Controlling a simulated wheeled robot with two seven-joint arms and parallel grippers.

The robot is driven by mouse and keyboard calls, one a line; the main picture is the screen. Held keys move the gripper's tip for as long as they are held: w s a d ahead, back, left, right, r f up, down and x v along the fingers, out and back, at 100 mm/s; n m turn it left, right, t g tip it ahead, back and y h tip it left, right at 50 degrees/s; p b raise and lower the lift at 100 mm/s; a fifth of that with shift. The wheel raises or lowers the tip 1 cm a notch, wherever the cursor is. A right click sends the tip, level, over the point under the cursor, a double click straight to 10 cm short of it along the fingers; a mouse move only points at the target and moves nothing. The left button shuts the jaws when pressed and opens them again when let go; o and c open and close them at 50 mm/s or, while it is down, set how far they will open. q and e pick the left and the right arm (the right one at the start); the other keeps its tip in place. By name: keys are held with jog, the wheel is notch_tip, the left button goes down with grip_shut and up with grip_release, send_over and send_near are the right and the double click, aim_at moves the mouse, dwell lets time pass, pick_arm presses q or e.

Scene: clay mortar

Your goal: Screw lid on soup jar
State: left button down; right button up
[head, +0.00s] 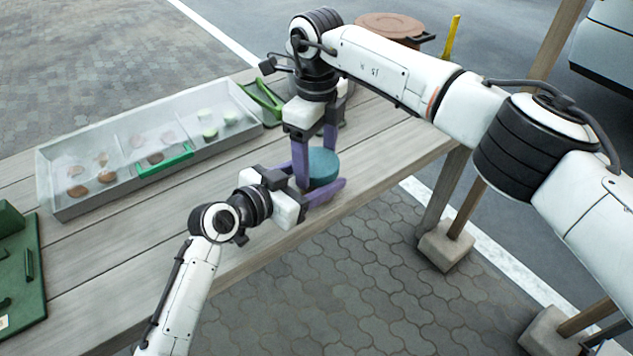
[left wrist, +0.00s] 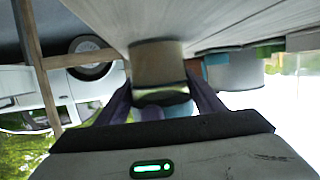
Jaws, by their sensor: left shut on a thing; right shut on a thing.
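The teal lid (head: 323,166) sits near the table's front edge in the head view, flat on top of the soup jar. My right gripper (head: 315,160) reaches down from above, its purple fingers shut on the lid. My left gripper (head: 325,194) comes in low from the left, its purple fingers shut around the jar below the lid. The jar body is mostly hidden in the head view. In the left wrist view, which is upside down, the tan jar (left wrist: 158,62) stands between my left fingers, with a teal patch beneath its dark band.
A grey divided tray (head: 60,205) with several small round pieces lies at the left. A green item (head: 262,100) lies beside the tray. A brown round-topped container (head: 390,27) and a yellow object (head: 451,38) stand at the back. A green case (head: 22,280) is at far left.

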jog(key=m, duration=0.6)
jog(key=shift+m, duration=0.3)
jog(key=o, duration=1.2)
jog(key=shift+r, duration=0.1)
jog(key=shift+r, duration=2.2)
jog(key=shift+c, duration=0.4)
